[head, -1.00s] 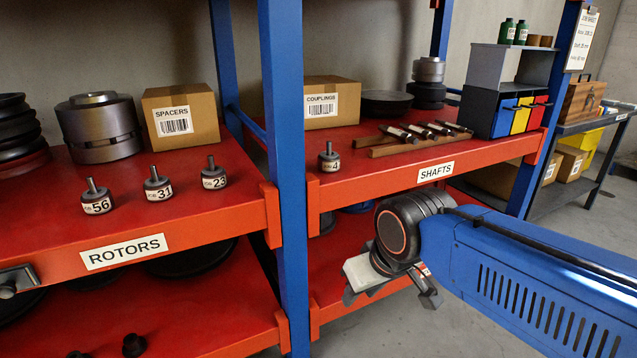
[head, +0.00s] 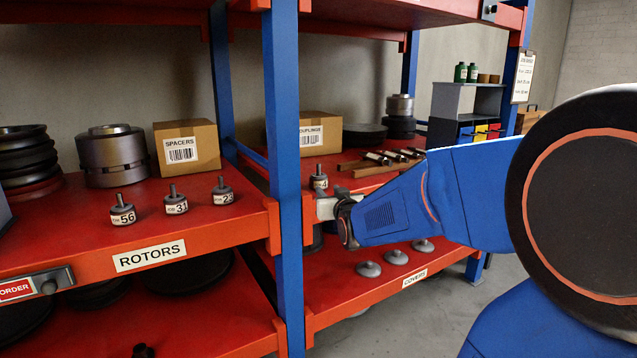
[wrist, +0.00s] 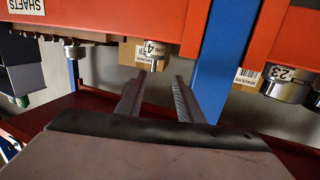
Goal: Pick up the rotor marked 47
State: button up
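A small grey rotor (head: 319,180) stands upright on the right-hand red shelf, just right of the blue post. Its label shows a 4; any further digit is not readable. In the wrist view, which is upside down, this rotor (wrist: 152,50) appears just beyond my fingertips, roughly between their lines. My gripper (wrist: 157,82) is open and empty, its two fingers apart. In the head view my gripper (head: 328,207) is in front of the shelf edge, slightly below the rotor and close to the post.
The blue post (head: 284,170) is close beside my gripper. Rotors marked 56 (head: 123,212), 31 (head: 176,202) and 23 (head: 223,193) stand on the left shelf. A couplings box (head: 308,140) and several shafts (head: 378,158) are behind. Grey covers (head: 396,257) lie on the shelf below.

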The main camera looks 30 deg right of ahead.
aim_at(319, 170)
jog(key=shift+t+h, duration=0.3)
jog(key=shift+t, duration=0.1)
jog(key=x, duration=0.9)
jog(key=d+r+x, duration=0.1)
jog(key=x, duration=0.3)
jog(key=shift+w, duration=0.15)
jog(key=shift+x, duration=2.65)
jog(key=shift+f, duration=0.2)
grip_shut()
jog(key=shift+r, duration=0.1)
